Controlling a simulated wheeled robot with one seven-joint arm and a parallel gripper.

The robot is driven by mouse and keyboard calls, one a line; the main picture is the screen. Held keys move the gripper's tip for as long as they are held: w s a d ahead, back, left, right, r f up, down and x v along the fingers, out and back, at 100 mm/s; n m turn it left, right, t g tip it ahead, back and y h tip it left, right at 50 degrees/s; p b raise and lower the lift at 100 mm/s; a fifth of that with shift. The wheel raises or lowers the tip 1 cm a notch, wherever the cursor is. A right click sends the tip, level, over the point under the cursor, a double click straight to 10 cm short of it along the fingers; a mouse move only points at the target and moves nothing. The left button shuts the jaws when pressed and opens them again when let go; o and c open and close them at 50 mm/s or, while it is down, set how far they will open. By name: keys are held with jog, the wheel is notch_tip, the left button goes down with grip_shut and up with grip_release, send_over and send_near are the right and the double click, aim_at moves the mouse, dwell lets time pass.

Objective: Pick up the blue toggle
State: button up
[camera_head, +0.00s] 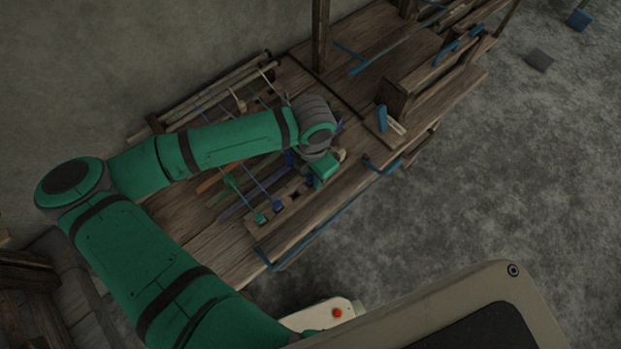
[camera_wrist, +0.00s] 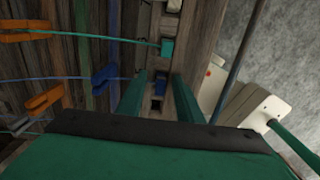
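In the wrist view the blue toggle (camera_wrist: 158,87) sits on a wooden rail (camera_wrist: 191,40) with square holes, at the end of a blue cord. My gripper (camera_wrist: 158,75) is over the rail with its two green fingers apart, one on each side of the toggle. A gap shows between the fingers, so it is open; whether either finger touches the toggle I cannot tell. In the head view my gripper (camera_head: 325,170) is at the rail on the loom's near side, and hides the part of the rail beneath it.
A teal toggle (camera_wrist: 167,47) on a green cord sits farther along the same rail. A blue clip (camera_wrist: 103,76) and two orange clips (camera_wrist: 28,35) lie to the left. A wooden block (camera_head: 397,95) stands on the loom bench, and a blue bar (camera_head: 330,220) runs along its front edge.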

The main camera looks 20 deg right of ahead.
grip_shut()
jog(key=shift+d+r, duration=0.1)
jog(key=shift+r, duration=0.05)
